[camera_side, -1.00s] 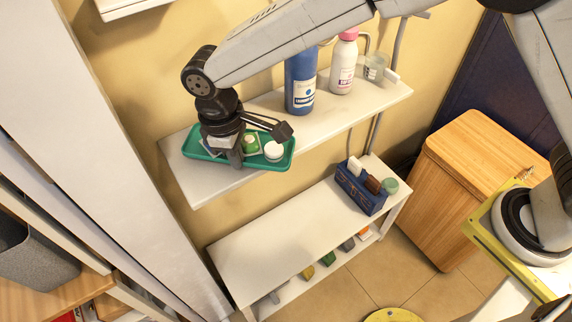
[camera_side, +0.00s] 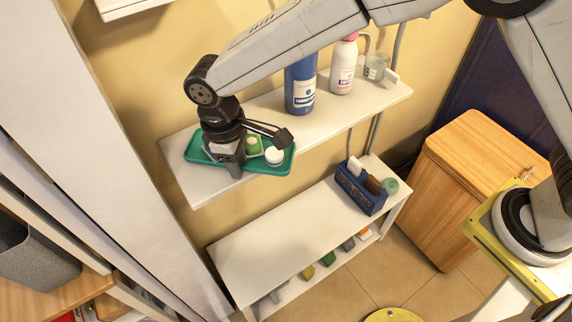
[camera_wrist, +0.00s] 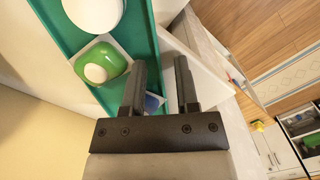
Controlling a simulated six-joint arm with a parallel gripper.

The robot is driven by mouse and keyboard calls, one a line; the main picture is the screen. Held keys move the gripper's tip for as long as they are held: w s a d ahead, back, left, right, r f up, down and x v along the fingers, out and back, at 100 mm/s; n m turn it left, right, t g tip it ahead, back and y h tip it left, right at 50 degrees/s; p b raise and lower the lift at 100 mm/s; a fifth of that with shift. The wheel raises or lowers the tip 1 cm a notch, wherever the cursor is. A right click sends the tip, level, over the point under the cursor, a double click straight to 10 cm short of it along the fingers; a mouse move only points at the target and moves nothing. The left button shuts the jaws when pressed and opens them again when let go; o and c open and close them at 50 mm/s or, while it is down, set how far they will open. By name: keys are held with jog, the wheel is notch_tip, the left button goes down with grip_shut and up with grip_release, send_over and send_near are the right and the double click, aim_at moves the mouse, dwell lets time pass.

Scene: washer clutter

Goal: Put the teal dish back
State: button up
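The teal dish (camera_side: 270,170) is a shallow rectangular tray on the left end of the upper white shelf. It holds a round white item (camera_side: 274,156) and a green item with a white centre (camera_side: 253,145). In the wrist view, the dish (camera_wrist: 150,45) shows with the white item (camera_wrist: 94,12), the green item (camera_wrist: 101,67) and a small blue item (camera_wrist: 152,103) partly hidden by a finger. My gripper (camera_wrist: 160,82) is open at the dish's near long side. One finger is over the inside and the other outside the wall. Contact cannot be told.
A blue bottle (camera_side: 300,88), a white bottle with a pink cap (camera_side: 343,68) and a clear glass (camera_side: 375,67) stand farther right on the upper shelf (camera_side: 340,112). The lower shelf (camera_side: 275,235) has a blue caddy (camera_side: 360,188) at its right and a clear left part.

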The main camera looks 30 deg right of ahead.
notch_tip(320, 180, up, 12)
jog(key=a, duration=0.1)
jog(key=shift+w+r, duration=0.15)
jog(key=shift+w, duration=0.2)
jog(key=shift+d, duration=0.1)
dwell(0.7)
jog(key=w+d+f+m, duration=0.1)
jog(key=d+f+m, duration=0.1)
jog(key=d, duration=0.8)
jog(key=s+d+f+m+t, duration=0.1)
jog(key=s+d+f+m, duration=0.1)
jog(key=s+d, duration=0.2)
jog(key=s+d+f+m+t, duration=0.1)
jog(key=s+d+f+m, duration=0.1)
jog(key=d, duration=0.9)
jog(key=s+d+f+m+t, duration=0.1)
jog(key=s+d+f+m, duration=0.2)
jog(key=s+d, duration=0.3)
jog(key=shift+s+d+f+y, duration=0.4)
jog(key=shift+d+f, duration=0.05)
jog(key=shift+d, duration=0.5)
